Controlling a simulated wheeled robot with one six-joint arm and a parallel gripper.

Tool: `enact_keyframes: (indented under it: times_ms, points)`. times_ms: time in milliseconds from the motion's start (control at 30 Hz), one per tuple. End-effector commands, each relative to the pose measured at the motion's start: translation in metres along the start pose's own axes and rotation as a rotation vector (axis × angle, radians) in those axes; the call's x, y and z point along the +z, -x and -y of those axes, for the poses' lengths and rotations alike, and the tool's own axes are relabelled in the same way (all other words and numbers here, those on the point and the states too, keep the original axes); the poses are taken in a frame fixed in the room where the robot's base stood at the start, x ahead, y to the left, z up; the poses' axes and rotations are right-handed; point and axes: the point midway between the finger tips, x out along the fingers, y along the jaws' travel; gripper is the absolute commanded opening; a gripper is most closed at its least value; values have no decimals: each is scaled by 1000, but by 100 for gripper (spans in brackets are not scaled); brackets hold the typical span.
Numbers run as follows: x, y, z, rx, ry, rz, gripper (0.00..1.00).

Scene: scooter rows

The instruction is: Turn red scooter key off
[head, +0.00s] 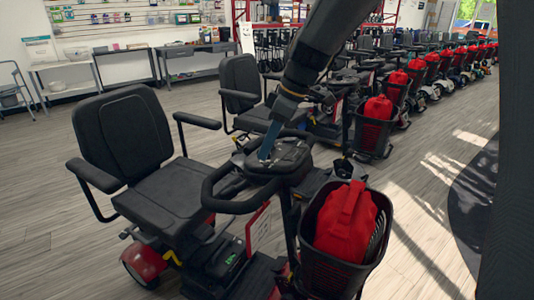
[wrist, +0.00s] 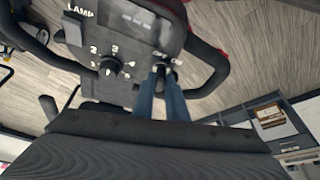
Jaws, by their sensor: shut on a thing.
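The red scooter stands nearest in the head view, with a black seat (head: 165,195), a red rear fender (head: 143,262) and black handlebars (head: 235,205). My gripper (head: 265,155) reaches down to its control panel (head: 285,158). In the wrist view, the blue fingertips of my gripper (wrist: 165,72) are close together at the panel, just below the OFF and ON labels. They are shut on the key there, which is mostly hidden between them; its exact angle cannot be told. A numbered dial (wrist: 110,66) and a LAMP label (wrist: 78,10) sit left of the fingers.
A black basket (head: 318,268) with a red bag (head: 347,222) is on the scooter's front. More scooters stand in a row toward the back right. Shelves (head: 65,78) line the back wall. Open wooden floor (head: 50,235) lies to the left.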

Motion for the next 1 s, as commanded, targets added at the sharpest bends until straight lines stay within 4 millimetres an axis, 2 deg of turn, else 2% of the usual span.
enact_keyframes:
  times_ms: [400,967,1000]
  points:
    - [0,0,-4,-98,174,-1,0]
    - [0,1,-3,-115,203,-1,0]
    - [0,1,-3,-115,203,-1,14]
